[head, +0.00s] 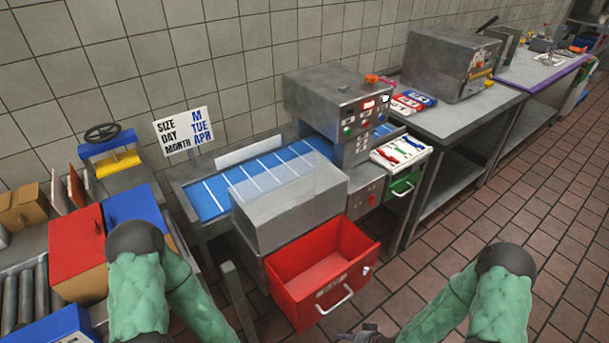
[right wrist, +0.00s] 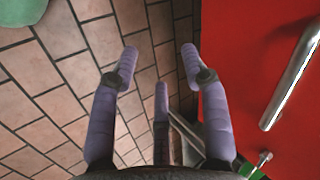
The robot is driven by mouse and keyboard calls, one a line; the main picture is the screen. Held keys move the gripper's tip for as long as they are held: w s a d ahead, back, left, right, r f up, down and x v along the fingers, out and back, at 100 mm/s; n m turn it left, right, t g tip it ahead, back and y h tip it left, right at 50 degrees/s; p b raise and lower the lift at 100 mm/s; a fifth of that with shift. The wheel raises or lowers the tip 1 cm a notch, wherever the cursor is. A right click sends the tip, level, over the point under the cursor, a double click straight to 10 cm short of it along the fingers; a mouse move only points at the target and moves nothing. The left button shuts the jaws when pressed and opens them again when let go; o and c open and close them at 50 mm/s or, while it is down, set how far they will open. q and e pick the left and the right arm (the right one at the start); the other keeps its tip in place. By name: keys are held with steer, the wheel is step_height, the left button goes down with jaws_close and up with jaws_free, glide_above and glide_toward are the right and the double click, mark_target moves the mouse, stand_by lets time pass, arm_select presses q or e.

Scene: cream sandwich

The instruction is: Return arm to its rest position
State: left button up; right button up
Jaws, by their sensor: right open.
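My right arm (head: 500,290), in a green sleeve, comes up from the bottom right of the head view. Its elbow is over the tiled floor. My right gripper (right wrist: 158,62) shows in the right wrist view with its purple fingers spread apart and nothing between them. It points down at the floor, beside the red drawer (right wrist: 285,90). My left arm (head: 140,290), also green-sleeved, is at the lower left of the head view. Its gripper is out of the picture.
The red drawer (head: 309,297) stands pulled out and looks empty, its handle near my right gripper. Red and blue boxes stand left. Open floor (head: 450,220) lies right.

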steer(key=s+a+r+n+g+h, duration=0.1)
steer(key=s+a+n+g, duration=0.2)
steer(key=s, duration=0.6)
steer(key=shift+s+a+r+g+h, duration=0.35)
steer(key=shift+a+g, duration=0.25)
steer(key=shift+a, duration=0.15)
steer(key=shift+w, duration=0.1)
steer(key=shift+c, duration=0.7)
steer(key=shift+d, duration=0.1)
